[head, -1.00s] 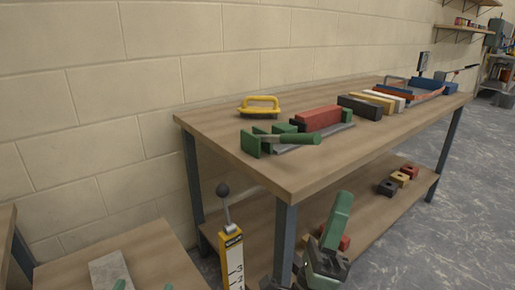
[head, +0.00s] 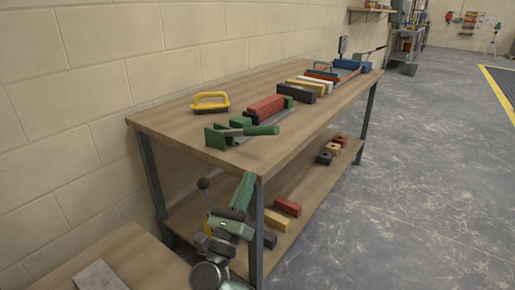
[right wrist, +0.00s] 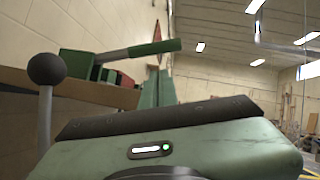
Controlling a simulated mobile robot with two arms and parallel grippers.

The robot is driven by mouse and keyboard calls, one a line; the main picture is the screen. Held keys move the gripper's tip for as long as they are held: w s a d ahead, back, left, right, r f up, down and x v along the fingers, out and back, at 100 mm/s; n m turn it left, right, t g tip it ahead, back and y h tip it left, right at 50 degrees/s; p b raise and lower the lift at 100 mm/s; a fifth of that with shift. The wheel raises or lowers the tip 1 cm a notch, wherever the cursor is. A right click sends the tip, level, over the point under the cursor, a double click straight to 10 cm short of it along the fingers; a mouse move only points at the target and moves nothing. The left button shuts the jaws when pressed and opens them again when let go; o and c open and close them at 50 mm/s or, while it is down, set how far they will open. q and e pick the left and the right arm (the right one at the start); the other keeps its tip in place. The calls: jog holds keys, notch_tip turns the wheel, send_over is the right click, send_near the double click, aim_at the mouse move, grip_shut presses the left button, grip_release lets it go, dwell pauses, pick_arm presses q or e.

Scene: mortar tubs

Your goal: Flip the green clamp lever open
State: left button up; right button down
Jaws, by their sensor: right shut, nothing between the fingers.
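The green clamp (head: 215,136) sits on the near left end of the workbench, with a red block (head: 266,108) in it. Its lever (head: 262,130) has a thick green grip and lies nearly flat, pointing right. The lever also shows in the right wrist view (right wrist: 154,48), above and left of my fingers. My right gripper (head: 247,180) is below the tabletop level, in front of the bench's near end, apart from the lever. Its green fingers (right wrist: 157,80) point up and are shut with nothing between them. My left gripper is out of view.
A black ball-topped stick (head: 203,184) stands close left of my right gripper. A yellow-handled tool (head: 210,101) and several bars lie on the workbench (head: 180,127). Blocks (head: 287,206) lie on its lower shelf. Open floor (head: 420,180) lies to the right.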

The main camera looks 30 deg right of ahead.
aim_at(245, 132)
jog(key=x, duration=1)
jog(key=shift+p, duration=0.3)
